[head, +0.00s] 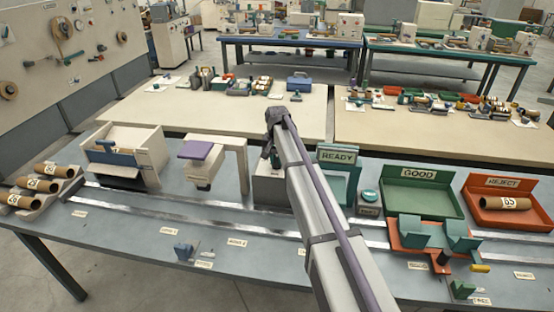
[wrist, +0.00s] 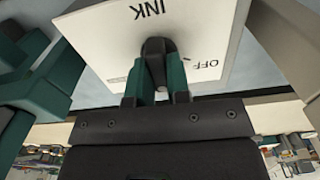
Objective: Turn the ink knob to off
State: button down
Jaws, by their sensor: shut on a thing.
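The ink knob (wrist: 158,47) is a dark knob on a white panel (wrist: 215,30) in the wrist view. The panel bears the words INK and OFF, which appear turned over, with a short line mark beside OFF. My gripper (wrist: 160,72) has its two green fingers closed around the knob. The knob's pointer direction is hard to tell. In the head view, my arm reaches to a pale box (head: 268,186) behind the rail, and my arm hides much of it. The knob and the fingertips are hidden there.
A READY sign (head: 338,156) stands right of my arm. Further right are a green GOOD tray (head: 425,205) and an orange REJECT tray (head: 483,186) with a tube. A purple-topped unit (head: 200,165) stands left of the box.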

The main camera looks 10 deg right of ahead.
dwell(0.3)
jog(key=c, duration=1.1)
grip_release()
jog(key=shift+r, duration=0.1)
notch_tip(320, 180, up, 11)
jog(key=p, duration=1.1)
jog(key=shift+f, duration=0.2)
